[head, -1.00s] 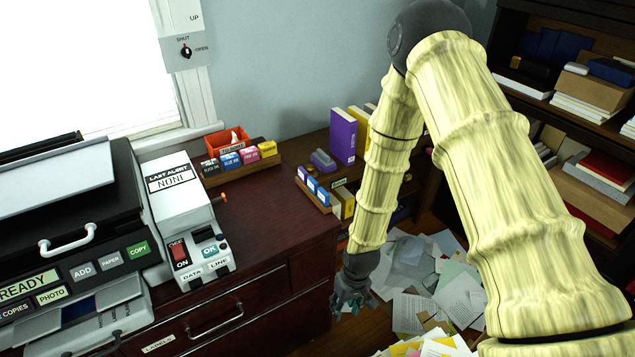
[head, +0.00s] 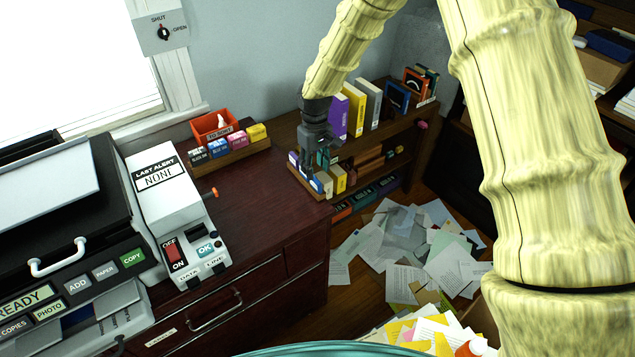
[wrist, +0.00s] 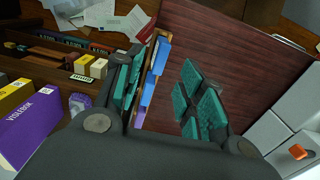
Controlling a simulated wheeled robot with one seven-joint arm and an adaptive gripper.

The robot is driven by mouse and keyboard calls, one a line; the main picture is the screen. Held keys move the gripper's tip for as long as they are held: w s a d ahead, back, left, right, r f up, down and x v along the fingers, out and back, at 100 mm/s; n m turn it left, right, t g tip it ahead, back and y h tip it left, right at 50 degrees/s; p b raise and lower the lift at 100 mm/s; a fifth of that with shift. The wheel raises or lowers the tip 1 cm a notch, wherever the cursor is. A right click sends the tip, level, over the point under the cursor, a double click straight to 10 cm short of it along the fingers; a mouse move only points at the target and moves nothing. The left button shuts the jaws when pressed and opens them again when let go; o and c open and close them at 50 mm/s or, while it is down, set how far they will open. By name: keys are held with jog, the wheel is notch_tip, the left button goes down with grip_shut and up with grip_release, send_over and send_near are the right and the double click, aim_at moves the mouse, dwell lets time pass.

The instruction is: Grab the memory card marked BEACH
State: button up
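A small wooden rack at the right end of the desk holds a row of blue and purple cards (head: 316,185). The cards also show in the wrist view (wrist: 149,90). I cannot read their labels, so I cannot tell which one is marked BEACH. My gripper (head: 322,165) hangs over the rack and hides part of the row. In the wrist view my gripper (wrist: 163,95) is open, with teal pads on both sides. The row of cards appears between the fingers, close to the left finger. Nothing is seen gripped.
Yellow and cream boxes (head: 338,181) stand beside the rack, near a purple book (wrist: 34,128). An orange bin (head: 211,123) and ink boxes (head: 238,139) stand farther left. The alert machine (head: 171,187) is on the left. The desk top (head: 265,195) between is clear.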

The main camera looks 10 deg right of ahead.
aim_at(317, 179)
jog(key=shift+w+f, duration=0.1)
jog(key=shift+f, duration=0.85)
jog(key=shift+d+f+p, duration=0.1)
jog(key=shift+f+p, duration=0.8)
jog(key=shift+f, duration=0.15)
jog(key=shift+d+f+p, duration=0.1)
jog(key=shift+f+p, duration=0.65)
jog(key=shift+f, duration=1.15)
jog(key=c, duration=0.9)
